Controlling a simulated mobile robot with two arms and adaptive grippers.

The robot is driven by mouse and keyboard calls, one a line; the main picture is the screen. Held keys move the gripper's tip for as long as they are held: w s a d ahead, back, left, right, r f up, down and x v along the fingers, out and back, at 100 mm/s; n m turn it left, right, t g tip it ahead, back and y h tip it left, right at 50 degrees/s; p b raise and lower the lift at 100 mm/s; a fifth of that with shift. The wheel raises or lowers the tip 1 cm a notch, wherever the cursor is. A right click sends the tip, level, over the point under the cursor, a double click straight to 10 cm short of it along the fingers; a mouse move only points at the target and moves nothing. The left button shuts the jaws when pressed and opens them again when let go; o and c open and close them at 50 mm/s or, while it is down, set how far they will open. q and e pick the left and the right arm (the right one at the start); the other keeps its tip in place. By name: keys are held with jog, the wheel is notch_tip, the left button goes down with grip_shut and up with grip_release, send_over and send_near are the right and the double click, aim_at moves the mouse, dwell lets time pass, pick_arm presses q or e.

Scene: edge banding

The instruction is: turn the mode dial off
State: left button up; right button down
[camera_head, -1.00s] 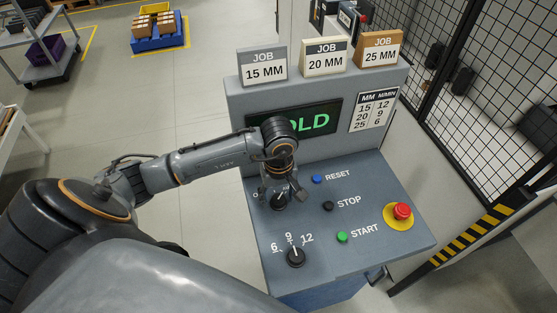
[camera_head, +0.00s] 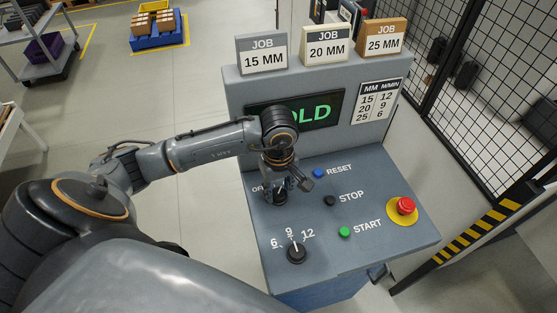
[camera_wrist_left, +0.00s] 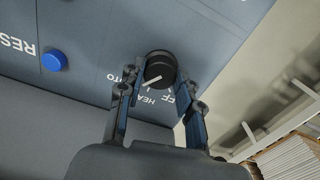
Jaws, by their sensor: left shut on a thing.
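The mode dial (camera_head: 281,198) is a black round knob on the sloping grey panel, left of the STOP button. My left gripper (camera_head: 290,187) is over it from above and hides part of it and its labels. In the left wrist view the dial (camera_wrist_left: 160,67) sits between the two fingers, which are shut on it. Its white pointer line slants to the lower left there, between the partly hidden "HEA…" and "…UTO" lettering; "…FF" lettering is further right. My right gripper is in neither view.
A second dial (camera_head: 297,254) marked 6, 9, 12 is nearer the front. The blue RESET (camera_head: 318,173), black STOP (camera_head: 330,200) and green START (camera_head: 344,232) buttons and a red emergency button (camera_head: 404,205) lie to the right. A display (camera_head: 318,110) stands behind the gripper.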

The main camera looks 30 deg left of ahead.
aim_at(278, 193)
pick_arm(q)
jog(key=n+b, duration=0.2)
jog(key=b, duration=0.1)
jog(key=n+b, duration=0.6)
jog(key=shift+f, duration=0.25)
jog(key=n+b, duration=0.3)
jog(key=n, duration=0.1)
jog(key=shift+n, duration=0.3)
jog(key=shift+r+n+b, duration=0.2)
jog(key=shift+n+b, duration=1.05)
jog(key=shift+n, duration=0.65)
jog(key=o, duration=1.2)
jog(key=shift+c, duration=0.2)
jog(key=shift+r, duration=0.1)
jog(key=shift+r, duration=0.2)
notch_tip(278, 193, up, 12)
jog(key=shift+f, duration=0.25)
